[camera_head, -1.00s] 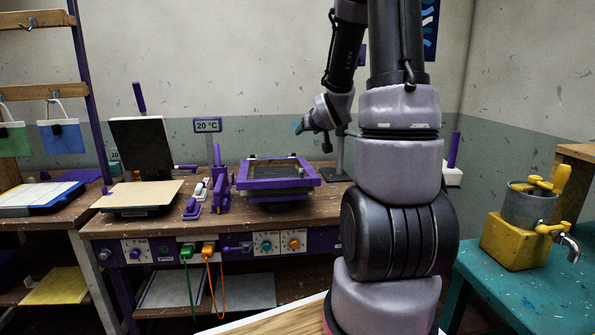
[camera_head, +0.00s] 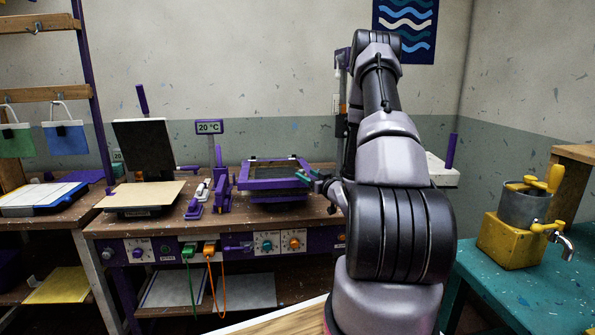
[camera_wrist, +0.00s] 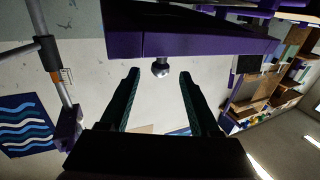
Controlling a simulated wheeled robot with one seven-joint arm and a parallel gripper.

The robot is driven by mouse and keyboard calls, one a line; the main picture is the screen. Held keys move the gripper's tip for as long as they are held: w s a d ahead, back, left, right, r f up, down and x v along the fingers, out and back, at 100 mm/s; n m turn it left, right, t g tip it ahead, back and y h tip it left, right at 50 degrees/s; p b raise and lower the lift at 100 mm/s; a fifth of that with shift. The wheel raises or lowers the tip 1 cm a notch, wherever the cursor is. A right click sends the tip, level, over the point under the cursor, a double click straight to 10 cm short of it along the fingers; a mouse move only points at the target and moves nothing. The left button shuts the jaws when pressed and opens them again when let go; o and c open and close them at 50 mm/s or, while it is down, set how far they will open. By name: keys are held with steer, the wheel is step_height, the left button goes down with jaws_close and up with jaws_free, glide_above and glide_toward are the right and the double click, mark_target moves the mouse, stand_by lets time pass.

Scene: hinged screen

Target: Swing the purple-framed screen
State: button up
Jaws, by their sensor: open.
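The purple-framed screen (camera_head: 268,184) lies about level on the wooden workbench, with a dark panel inside its frame. My gripper (camera_head: 307,176) is beside the right edge of the frame, its green fingers pointing left. In the wrist view, the purple frame (camera_wrist: 190,42) crosses the top, close by. A small round silver knob (camera_wrist: 160,70) shows just below the frame edge. My gripper (camera_wrist: 158,73) is open there, its two dark green fingers on either side of the knob. I cannot tell whether either finger touches it.
On the workbench (camera_head: 123,227), left of the screen, are a raised black panel (camera_head: 144,148), a tan board (camera_head: 140,194) and small purple tools. A 20 °C sign (camera_head: 209,127) stands behind. A teal table (camera_head: 520,282) with a yellow tap unit (camera_head: 510,243) is at right.

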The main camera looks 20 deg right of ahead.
steer(key=w, duration=0.7)
steer(key=shift+w+a, duration=0.2)
steer(key=shift+a, duration=0.2)
jaws_close()
stand_by(0.9)
